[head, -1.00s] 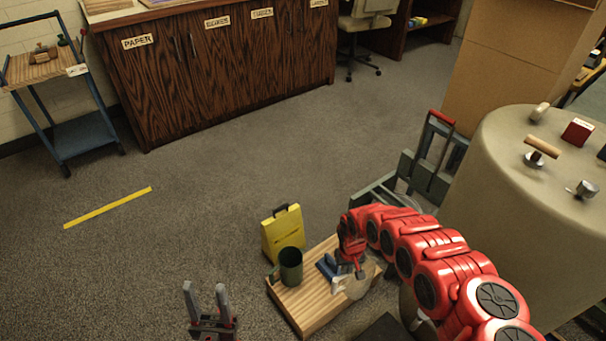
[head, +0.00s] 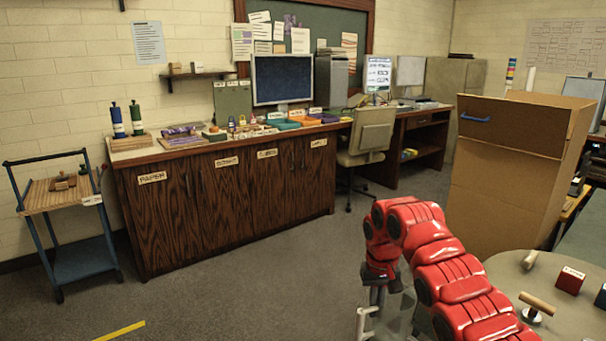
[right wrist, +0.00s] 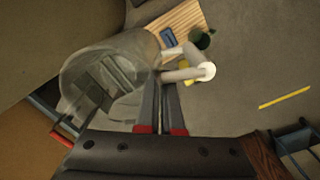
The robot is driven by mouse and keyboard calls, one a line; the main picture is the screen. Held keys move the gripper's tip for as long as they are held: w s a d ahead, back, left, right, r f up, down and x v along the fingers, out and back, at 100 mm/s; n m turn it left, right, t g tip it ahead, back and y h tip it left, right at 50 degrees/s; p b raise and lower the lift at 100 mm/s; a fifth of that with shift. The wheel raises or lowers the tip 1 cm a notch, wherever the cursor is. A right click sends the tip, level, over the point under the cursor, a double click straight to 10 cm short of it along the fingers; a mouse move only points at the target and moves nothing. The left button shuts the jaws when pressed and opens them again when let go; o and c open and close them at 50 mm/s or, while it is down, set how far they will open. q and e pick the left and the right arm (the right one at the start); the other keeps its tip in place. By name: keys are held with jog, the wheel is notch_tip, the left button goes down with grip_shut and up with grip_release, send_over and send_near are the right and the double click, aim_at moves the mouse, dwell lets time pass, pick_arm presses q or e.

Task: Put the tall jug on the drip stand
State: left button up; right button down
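The tall jug (head: 400,312) is clear, with a pale handle, at the lower edge of the head view right of centre. My right gripper (head: 377,292) is at its handle side. In the right wrist view the clear jug (right wrist: 105,80) hangs left of the fingers and its white handle (right wrist: 187,74) lies at their tips. The right gripper (right wrist: 163,82) has its fingers close together on the handle, with the jug off the wooden board. I cannot tell for sure which thing is the drip stand. My left gripper is out of view.
A wooden board (right wrist: 186,18) with a green mug (right wrist: 201,39) lies below. A blue cart (head: 82,262) stands left of the dark cabinet (head: 225,215). A cardboard box (head: 515,185) and a round table (head: 560,310) are at right. The middle floor is clear.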

notch_tip(320, 180, up, 13)
jog(key=p, duration=1.1)
jog(key=shift+r, duration=0.15)
